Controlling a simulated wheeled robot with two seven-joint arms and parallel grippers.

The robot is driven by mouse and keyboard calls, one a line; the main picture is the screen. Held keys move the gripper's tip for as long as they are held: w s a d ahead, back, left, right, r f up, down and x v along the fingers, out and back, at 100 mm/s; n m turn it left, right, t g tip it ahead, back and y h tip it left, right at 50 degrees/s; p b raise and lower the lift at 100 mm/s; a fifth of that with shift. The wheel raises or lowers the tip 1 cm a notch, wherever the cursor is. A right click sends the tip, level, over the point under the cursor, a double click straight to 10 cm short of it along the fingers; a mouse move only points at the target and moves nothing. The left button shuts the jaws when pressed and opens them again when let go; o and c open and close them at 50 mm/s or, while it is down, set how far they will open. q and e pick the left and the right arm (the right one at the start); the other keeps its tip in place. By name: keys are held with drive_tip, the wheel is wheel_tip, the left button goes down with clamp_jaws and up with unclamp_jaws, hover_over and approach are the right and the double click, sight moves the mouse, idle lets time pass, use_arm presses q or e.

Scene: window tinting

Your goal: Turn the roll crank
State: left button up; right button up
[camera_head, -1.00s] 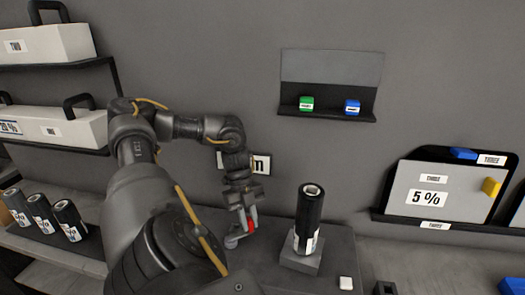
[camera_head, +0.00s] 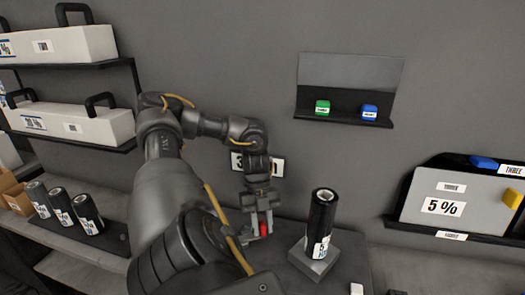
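The roll crank has a red handle (camera_head: 264,229) and sits on the dark bench, left of an upright black film roll (camera_head: 322,222) on a grey block (camera_head: 314,260). My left gripper (camera_head: 263,224) points down over the crank. Its two fingers are apart, one on each side of the red handle, and look open. Whether they touch the handle is hard to see. The crank's arm is partly hidden behind the gripper and my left arm. My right gripper is not in view.
At right stands a "5 %" panel (camera_head: 456,207). Several rolls (camera_head: 87,213) and white cases (camera_head: 75,124) are at left. A small white block (camera_head: 356,289) lies in front.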

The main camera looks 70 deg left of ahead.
use_arm(q)
drive_tip(key=shift+o, duration=1.1)
drive_tip(key=shift+r, duration=0.15)
